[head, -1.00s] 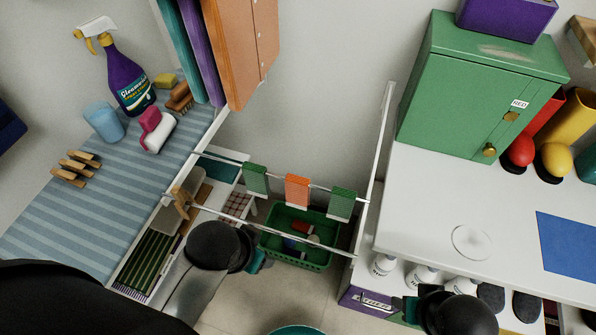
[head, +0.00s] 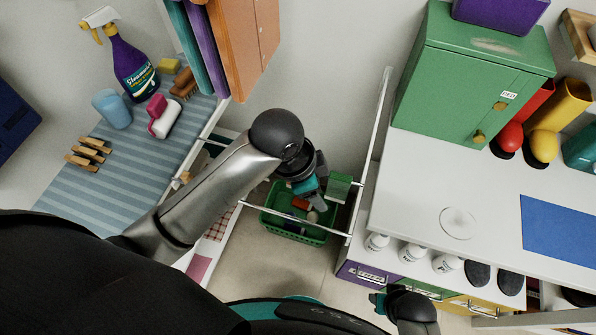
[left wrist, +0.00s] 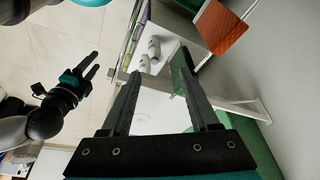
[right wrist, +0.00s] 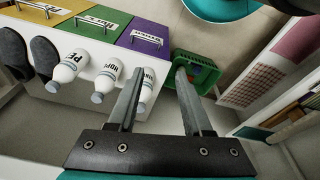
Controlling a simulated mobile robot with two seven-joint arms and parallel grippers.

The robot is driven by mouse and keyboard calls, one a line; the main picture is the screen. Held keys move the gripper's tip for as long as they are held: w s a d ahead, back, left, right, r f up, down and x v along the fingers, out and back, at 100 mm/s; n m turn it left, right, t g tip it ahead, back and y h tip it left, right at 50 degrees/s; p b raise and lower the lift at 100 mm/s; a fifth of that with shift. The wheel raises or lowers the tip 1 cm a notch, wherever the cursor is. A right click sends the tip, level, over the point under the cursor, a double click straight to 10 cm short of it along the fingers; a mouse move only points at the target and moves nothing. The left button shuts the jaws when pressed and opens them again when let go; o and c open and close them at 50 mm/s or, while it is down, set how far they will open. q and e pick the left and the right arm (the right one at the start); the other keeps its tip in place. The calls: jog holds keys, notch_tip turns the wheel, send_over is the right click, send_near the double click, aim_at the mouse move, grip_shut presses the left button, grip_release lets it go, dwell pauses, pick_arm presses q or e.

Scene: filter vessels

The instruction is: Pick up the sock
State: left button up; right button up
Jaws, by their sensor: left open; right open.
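No item is clearly recognisable as a sock. A green basket (head: 288,232) on the floor holds small red, white and blue items, too small to identify. My right gripper (head: 375,303) is open and empty, low by the drawers. The basket also shows in the right wrist view (right wrist: 208,78).
The rack's white rails (head: 300,220) cross in front of the basket. A white counter (head: 410,200) with a green cabinet (head: 465,85) stands right, with white bottles (head: 412,254) below. A striped mat (head: 115,185) with a spray bottle (head: 130,65) lies left.

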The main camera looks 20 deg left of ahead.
pick_arm(q)
jog(key=w+a+r+m+y, duration=0.1)
jog(key=w+a+m, duration=0.1)
jog(key=w+a+r+m+g+y, duration=0.1)
jog(key=w+a+m, duration=0.1)
jog(key=w, duration=0.1)
jog(key=w+a+r+m+g, duration=0.1)
jog(key=w+a+m, duration=0.1)
jog(key=w, duration=0.1)
jog(key=shift+r+y, duration=0.15)
jog(key=shift+y, duration=0.25)
jog(key=shift+w+a, duration=0.15)
notch_tip(320, 180, down, 10)
jog(key=shift+r+b, duration=0.1)
jog(key=shift+b, duration=0.5)
jog(key=f, duration=0.5)
jog(key=shift+s+f+b, duration=0.1)
jog(key=shift+s+b, duration=0.25)
pick_arm(e)
jog(key=s+d+f+g, duration=0.1)
jog(key=s+d+f, duration=0.1)
jog(key=s+f, duration=1.3)
jog(key=shift+d, duration=0.3)
pick_arm(q)
grip_shut()
pick_arm(e)
jog(key=shift+s, duration=0.1)
